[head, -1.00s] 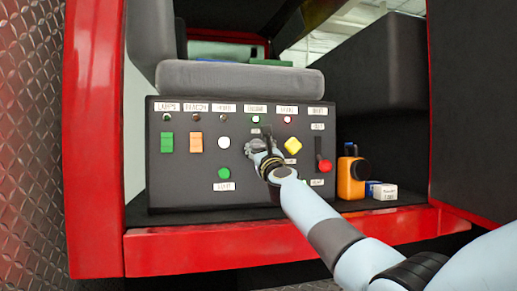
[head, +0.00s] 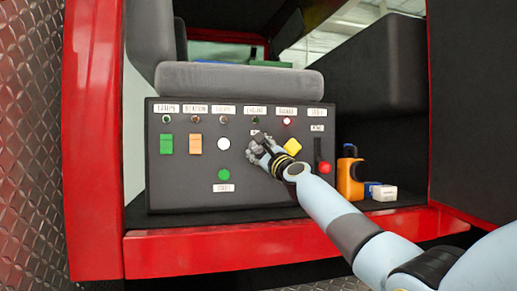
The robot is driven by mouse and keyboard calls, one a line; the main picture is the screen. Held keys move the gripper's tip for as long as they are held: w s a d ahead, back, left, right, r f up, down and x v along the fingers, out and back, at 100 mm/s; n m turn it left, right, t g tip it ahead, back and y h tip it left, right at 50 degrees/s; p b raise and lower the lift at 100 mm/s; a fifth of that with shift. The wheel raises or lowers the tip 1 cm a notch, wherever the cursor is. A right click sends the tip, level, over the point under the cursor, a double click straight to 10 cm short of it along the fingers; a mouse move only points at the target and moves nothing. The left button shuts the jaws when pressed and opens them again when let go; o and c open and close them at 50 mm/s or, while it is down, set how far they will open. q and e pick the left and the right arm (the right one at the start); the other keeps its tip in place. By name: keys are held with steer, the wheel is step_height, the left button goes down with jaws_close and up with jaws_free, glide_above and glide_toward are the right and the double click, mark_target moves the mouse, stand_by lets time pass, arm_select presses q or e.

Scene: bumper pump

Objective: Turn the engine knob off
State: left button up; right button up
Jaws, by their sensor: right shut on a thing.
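The dark control panel (head: 185,183) stands in the red-framed cab opening. The engine label (head: 255,110) is in its top row, with a dark, unlit green lamp (head: 255,120) under it. My right gripper (head: 257,147) is at the panel below that lamp, shut on the engine knob. The knob is mostly hidden by the fingers, so its pointing direction cannot be read. My right arm comes in from the lower right. My left gripper is not in view.
Near the gripper are a white button (head: 224,144), a yellow knob (head: 292,146), a green button (head: 224,174) and a red-handled lever (head: 324,167). Green (head: 166,144) and orange (head: 196,144) switches are at left. An orange device (head: 350,178) stands beside the panel.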

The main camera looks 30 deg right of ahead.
steer(key=n+g+y+p, duration=0.1)
steer(key=n+y, duration=0.1)
steer(key=n, duration=0.2)
steer(key=shift+n, duration=0.4)
steer(key=n+g+p, duration=0.1)
steer(key=n, duration=0.2)
steer(key=shift+y, duration=0.4)
steer(key=n+g+p, duration=0.1)
steer(key=n+p, duration=0.1)
steer(key=n, duration=0.2)
steer(key=shift+d+g, duration=0.1)
steer(key=shift+g, duration=0.2)
steer(key=shift+n+g+p, duration=0.4)
steer(key=shift+n+p, duration=0.05)
steer(key=shift+n, duration=0.35)
steer(key=shift+f, duration=0.15)
steer(key=o, duration=0.9)
steer(key=shift+o, duration=1.1)
steer(key=shift+s+r, duration=0.1)
steer(key=shift+r, duration=0.1)
